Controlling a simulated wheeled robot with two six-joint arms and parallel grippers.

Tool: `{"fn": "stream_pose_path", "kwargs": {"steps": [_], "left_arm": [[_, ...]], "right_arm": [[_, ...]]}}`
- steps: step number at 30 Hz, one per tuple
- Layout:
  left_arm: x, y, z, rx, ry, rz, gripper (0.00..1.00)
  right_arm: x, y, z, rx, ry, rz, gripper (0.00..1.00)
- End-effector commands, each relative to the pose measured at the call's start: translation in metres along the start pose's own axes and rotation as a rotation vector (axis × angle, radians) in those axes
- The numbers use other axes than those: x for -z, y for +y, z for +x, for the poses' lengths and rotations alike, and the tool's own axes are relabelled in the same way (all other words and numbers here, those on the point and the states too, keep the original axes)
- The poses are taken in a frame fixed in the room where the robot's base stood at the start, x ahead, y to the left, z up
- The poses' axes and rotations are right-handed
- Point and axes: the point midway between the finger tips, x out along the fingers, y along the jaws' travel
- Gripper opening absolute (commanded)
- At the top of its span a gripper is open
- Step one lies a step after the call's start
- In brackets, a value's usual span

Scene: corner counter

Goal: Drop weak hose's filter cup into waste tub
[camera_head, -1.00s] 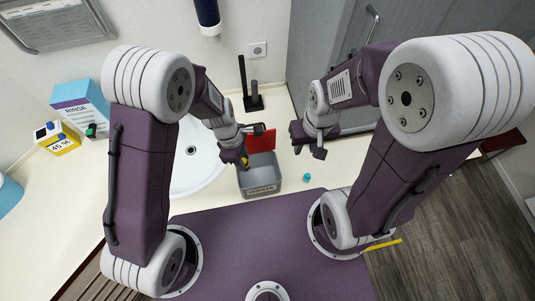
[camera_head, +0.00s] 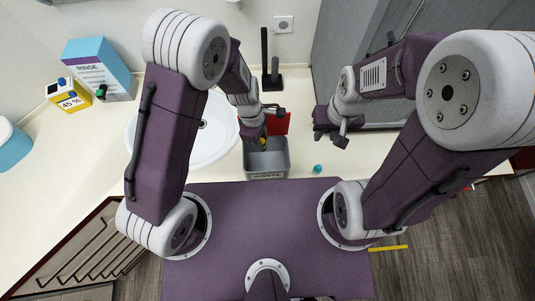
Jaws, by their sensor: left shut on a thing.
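The waste tub (camera_head: 267,175) is a grey open box with lettering on its front, standing on the counter right of the sink. My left gripper (camera_head: 262,138) is over the tub and shut on a small yellow and dark thing, which looks like the filter cup (camera_head: 263,143). The cup is at or just above the tub's opening; the gripper partly hides it, and I cannot tell how deep it is. My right gripper (camera_head: 333,138) hangs empty over the counter to the right of the tub, its fingers apart.
A red panel (camera_head: 279,123) stands behind the tub. A small teal cap (camera_head: 317,169) lies to its right. The white sink (camera_head: 205,150) is on the left, with a RINSE box (camera_head: 97,68) and a yellow 45 % box (camera_head: 69,95) further left. A black stand (camera_head: 271,78) is behind.

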Motion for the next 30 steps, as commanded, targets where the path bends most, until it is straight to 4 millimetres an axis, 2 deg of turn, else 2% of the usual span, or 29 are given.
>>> {"fn": "stream_pose_path", "kwargs": {"steps": [6,7,9,20,30], "left_arm": [[0.000,0.000,-0.001,0.000,0.000,0.000,0.00],[0.000,0.000,-0.001,0.000,0.000,0.000,0.38],[0.000,0.000,-0.001,0.000,0.000,0.000,0.55],[0.000,0.001,-0.006,-0.003,-0.001,0.000,0.55],[-0.001,0.004,-0.074,-0.005,0.000,0.001,0.55]], "right_arm": [[0.000,0.000,0.000,0.000,0.001,0.000,0.31],[0.000,0.000,0.000,0.000,0.001,0.000,0.31],[0.000,0.000,0.000,0.000,0.000,0.000,0.31],[0.000,0.000,-0.001,0.000,0.000,0.000,0.31],[0.000,0.000,0.004,0.000,0.000,0.000,0.31]]}}
